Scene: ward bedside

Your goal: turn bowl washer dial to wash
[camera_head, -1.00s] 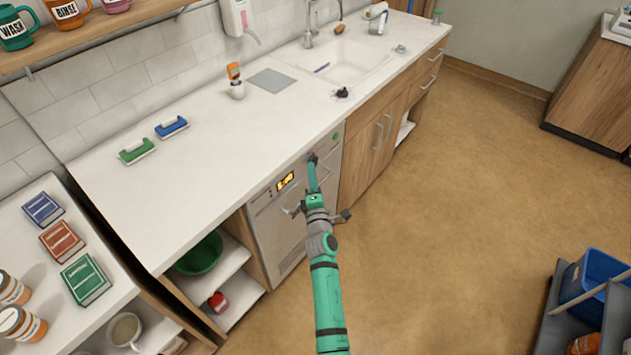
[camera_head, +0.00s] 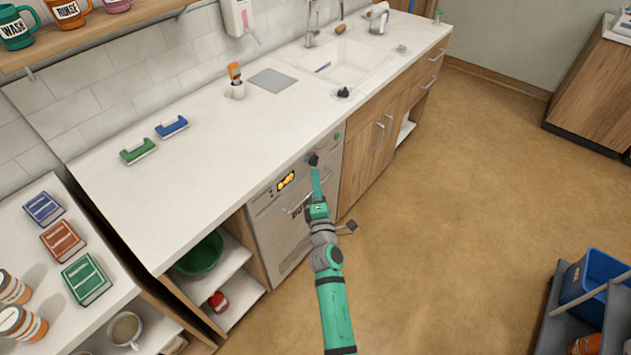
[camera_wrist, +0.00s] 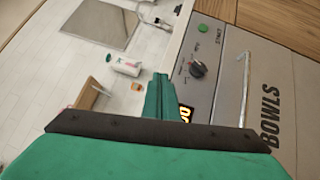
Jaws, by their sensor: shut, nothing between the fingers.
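The bowl washer (camera_head: 272,222) is a grey front panel under the white counter; in the wrist view its panel (camera_wrist: 228,90) reads "BOWLS". Its dark round dial (camera_head: 313,158) sits high on the panel, right of the lit orange display (camera_head: 286,181). In the wrist view the dial (camera_wrist: 197,69) shows a pale pointer mark; the small labels around it are too blurred to read. My gripper (camera_head: 316,171) is shut and empty, its green fingers just in front of and below the dial. In the wrist view the fingertips (camera_wrist: 159,80) appear beside the dial, apart from it.
A green round button (camera_head: 336,135) is right of the dial. A bar handle (camera_wrist: 243,88) crosses the washer front. A wooden cupboard (camera_head: 366,165) stands right of the washer, open shelves with a green bowl (camera_head: 201,253) left. The floor in front is clear.

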